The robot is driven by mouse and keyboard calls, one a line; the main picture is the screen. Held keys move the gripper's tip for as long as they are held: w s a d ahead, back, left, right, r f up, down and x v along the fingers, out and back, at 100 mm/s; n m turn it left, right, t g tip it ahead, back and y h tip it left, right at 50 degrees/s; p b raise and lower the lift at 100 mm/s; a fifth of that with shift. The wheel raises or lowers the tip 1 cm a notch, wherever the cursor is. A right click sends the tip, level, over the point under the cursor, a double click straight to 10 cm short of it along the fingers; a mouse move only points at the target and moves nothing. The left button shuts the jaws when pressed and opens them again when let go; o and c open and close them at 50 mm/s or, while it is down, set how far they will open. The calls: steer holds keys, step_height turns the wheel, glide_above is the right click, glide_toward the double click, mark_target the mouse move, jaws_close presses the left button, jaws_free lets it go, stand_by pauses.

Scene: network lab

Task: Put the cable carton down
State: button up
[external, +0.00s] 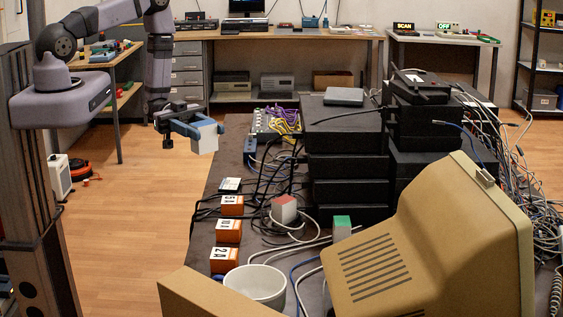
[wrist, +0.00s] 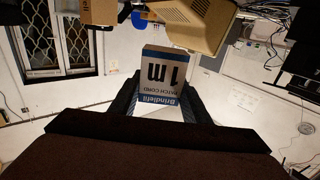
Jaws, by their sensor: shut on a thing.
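The cable carton (external: 205,139) is a small white box with a blue band. In the wrist view the carton (wrist: 165,72) shows "1 m", "PATCH CORD" and "Brindlefil" upside down. My gripper (external: 192,128) is shut on it, with a dark finger on either side in the wrist view (wrist: 160,100). In the external view the carton hangs in the air near the left far corner of the dark-topped table (external: 206,205). Its exact height and distance from the table cannot be told.
Black stacked devices (external: 345,165) and a beige monitor (external: 420,245) fill the right. Open floor lies left.

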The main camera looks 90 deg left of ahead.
mark_target(211, 121)
steer(key=shift+s+d+r, duration=0.15)
steer(key=shift+d, duration=0.05)
steer(key=shift+w+a+r+n+t+y, duration=0.8)
steer(key=shift+r+n+t+y, duration=0.1)
steer(key=shift+t+y, duration=0.1)
steer(key=shift+w+a+n+t+y, duration=0.15)
steer(key=shift+a+n+t+y, duration=0.1)
steer(key=shift+n+t+y, duration=0.3)
steer(key=f+b, duration=0.1)
steer(key=f, duration=0.1)
steer(key=s+d+f+n+t+y+b, duration=0.1)
steer(key=f+b, duration=0.1)
steer(key=f+y+b, duration=0.1)
steer(key=f, duration=0.1)
steer(key=shift+s+d+n+y, duration=0.2)
steer(key=shift+s+n+y, duration=0.05)
steer(key=shift+s+n, duration=0.1)
steer(key=shift+s+d+f+b, duration=0.1)
steer(key=shift+d+f+b, duration=0.2)
steer(key=shift+f+b, duration=0.15)
